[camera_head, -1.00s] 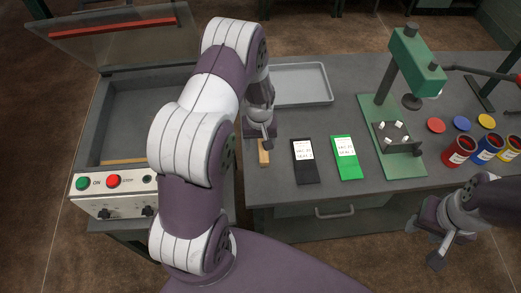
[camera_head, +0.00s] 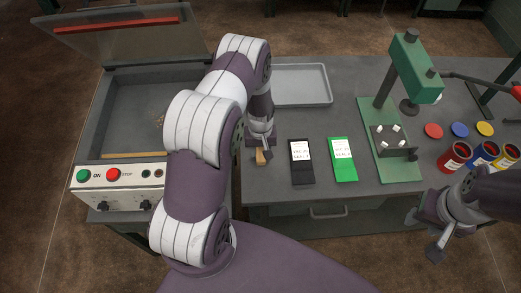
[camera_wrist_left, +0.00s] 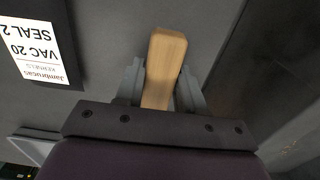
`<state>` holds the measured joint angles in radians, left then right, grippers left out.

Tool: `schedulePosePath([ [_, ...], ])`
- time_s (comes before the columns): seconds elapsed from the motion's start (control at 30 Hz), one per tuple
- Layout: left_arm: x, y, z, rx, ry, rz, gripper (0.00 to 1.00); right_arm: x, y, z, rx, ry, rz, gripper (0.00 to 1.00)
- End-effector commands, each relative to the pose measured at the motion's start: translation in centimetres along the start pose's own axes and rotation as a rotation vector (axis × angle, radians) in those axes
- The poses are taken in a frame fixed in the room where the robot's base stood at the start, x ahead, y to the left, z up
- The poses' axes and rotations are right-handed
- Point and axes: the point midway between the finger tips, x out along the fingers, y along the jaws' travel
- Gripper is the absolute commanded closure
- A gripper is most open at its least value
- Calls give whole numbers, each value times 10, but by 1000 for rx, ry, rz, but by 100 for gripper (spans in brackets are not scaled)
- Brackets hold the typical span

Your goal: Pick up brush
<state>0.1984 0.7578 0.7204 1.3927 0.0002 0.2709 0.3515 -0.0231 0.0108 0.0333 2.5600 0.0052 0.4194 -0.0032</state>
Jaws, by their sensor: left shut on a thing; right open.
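The brush shows as a light wooden handle (camera_wrist_left: 165,62) between the fingers of my left gripper (camera_wrist_left: 160,88) in the left wrist view. The gripper is shut on it. In the head view the handle's end (camera_head: 261,157) shows below my left gripper (camera_head: 262,148), near the front edge of the table. The rest of the brush is hidden by the gripper and arm. My right gripper (camera_head: 436,232) is open and empty, in front of the table's edge at the right.
A black pouch (camera_head: 302,163) and a green pouch (camera_head: 343,160) lie right of the brush. A grey tray (camera_head: 302,86) lies behind. A green press (camera_head: 400,170) and several paint cans stand further right. A vacuum sealer (camera_head: 120,177) with raised lid is at left.

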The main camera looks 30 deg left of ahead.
Motion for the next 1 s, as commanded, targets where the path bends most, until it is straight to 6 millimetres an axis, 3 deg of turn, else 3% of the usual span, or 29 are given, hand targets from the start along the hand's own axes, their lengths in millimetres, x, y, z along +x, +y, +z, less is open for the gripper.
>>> schedulePosePath([
  [0.17,-6,0,-1,0,3,1,94,4,0,0,0,0,0,57],
  [0.37,-38,1,-2,0,7,3,94,18,0,2,0,0,0,57],
  [0.8,-97,7,97,3,2,1,94,37,0,4,0,0,0,57],
  [1.0,-110,8,115,1,1,1,94,38,0,4,0,0,0,57],
])
